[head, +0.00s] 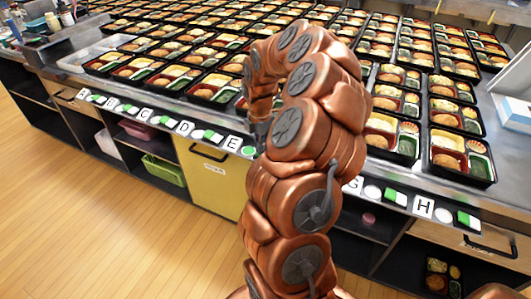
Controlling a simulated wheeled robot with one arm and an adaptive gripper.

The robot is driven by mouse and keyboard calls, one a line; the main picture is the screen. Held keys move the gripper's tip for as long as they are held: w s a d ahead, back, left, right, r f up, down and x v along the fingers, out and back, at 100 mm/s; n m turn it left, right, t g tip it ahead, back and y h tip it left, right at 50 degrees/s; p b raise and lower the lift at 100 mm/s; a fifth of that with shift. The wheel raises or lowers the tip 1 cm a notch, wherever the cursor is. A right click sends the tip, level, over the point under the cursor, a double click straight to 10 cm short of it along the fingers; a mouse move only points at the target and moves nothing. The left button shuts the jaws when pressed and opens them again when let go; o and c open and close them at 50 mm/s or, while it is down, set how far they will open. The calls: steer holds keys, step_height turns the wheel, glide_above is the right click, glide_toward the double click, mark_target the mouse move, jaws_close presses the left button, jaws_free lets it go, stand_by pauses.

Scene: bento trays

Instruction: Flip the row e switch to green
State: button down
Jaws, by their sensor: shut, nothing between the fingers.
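The row E label (232,143) is a white square with a black letter on the front edge of the steel counter. A small round disc (249,151) just right of it looks green. The row E switch itself is hidden behind my arm, so its position cannot be seen. My copper-coloured arm rises in the middle and curls over and down to the counter edge. My gripper (258,133) is small and dark, partly covered by the arm, just above and right of the disc. It is shut and empty. Whether it touches the switch cannot be told.
Other labelled switches line the edge, such as row D's green-and-white switch (206,134) and row H's green-and-white switch (468,221). Many filled bento trays (463,176) cover the counter behind. A yellow cabinet door (208,180) is below. The wooden floor (100,220) at left is clear.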

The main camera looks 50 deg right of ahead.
steer(key=shift+r+p, duration=1.6)
steer(key=shift+r, duration=1.95)
steer(key=s+a+r+m+p, duration=0.1)
steer(key=s+a+r+m, duration=0.15)
steer(key=a, duration=0.45)
steer(key=s+a+r+m+p, duration=0.1)
steer(key=a+r, duration=0.3)
steer(key=a, duration=0.4)
steer(key=s+a+r+m, duration=0.1)
steer(key=a+r, duration=0.3)
steer(key=a, duration=0.3)
steer(key=s+a+m+g+p, duration=0.1)
steer(key=s+a+m, duration=0.4)
steer(key=s, duration=0.4)
steer(key=s+a+m+p, duration=0.1)
steer(key=s+a+m, duration=0.4)
steer(key=s, duration=0.5)
steer(key=shift+a+r+m+g+p, duration=0.25)
steer(key=shift+r+m+g+p, duration=0.05)
steer(key=shift+r+m+g, duration=0.15)
steer(key=shift+s, duration=0.15)
